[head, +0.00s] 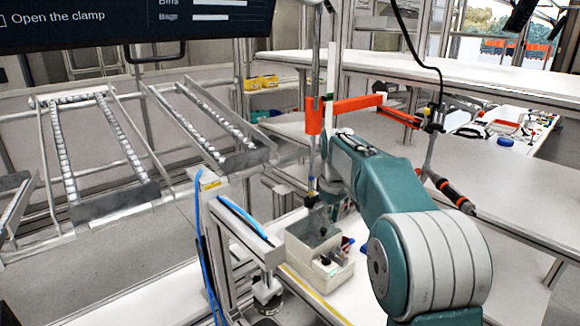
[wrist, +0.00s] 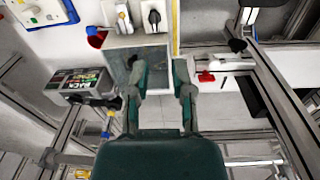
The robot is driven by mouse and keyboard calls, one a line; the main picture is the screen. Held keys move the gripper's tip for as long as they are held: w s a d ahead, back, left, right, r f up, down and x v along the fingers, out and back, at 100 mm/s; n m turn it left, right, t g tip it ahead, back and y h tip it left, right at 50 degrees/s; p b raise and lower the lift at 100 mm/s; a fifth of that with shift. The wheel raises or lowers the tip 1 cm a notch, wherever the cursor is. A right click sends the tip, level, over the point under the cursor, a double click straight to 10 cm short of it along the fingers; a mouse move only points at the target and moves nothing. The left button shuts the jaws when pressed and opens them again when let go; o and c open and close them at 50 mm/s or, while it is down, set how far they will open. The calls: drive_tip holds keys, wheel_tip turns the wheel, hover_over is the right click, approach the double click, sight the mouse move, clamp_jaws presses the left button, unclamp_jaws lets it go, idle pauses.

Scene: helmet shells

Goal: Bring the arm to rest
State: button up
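My arm reaches from the lower right of the head view toward the middle. I cannot tell the gap between the fingertips and the bin.
A metal frame post with a blue hose (head: 200,250) stands left of the bin. An orange bracket arm (head: 350,106) hangs above my arm. Roller racks (head: 205,125) stand at left, and a white bench (head: 500,180) at right.

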drive_tip(key=s+r+m+t, duration=0.2)
drive_tip(key=s+r, duration=0.1)
drive_tip(key=s, duration=0.9)
drive_tip(key=s+r+m+t, duration=0.2)
drive_tip(key=s+r+m, duration=0.1)
drive_tip(key=s, duration=1)
drive_tip(key=s+f+m+t, duration=0.1)
drive_tip(key=s+f, duration=0.4)
drive_tip(key=s, duration=0.4)
drive_tip(key=shift+s+d+f+m, duration=0.15)
drive_tip(key=shift+f+m, duration=0.15)
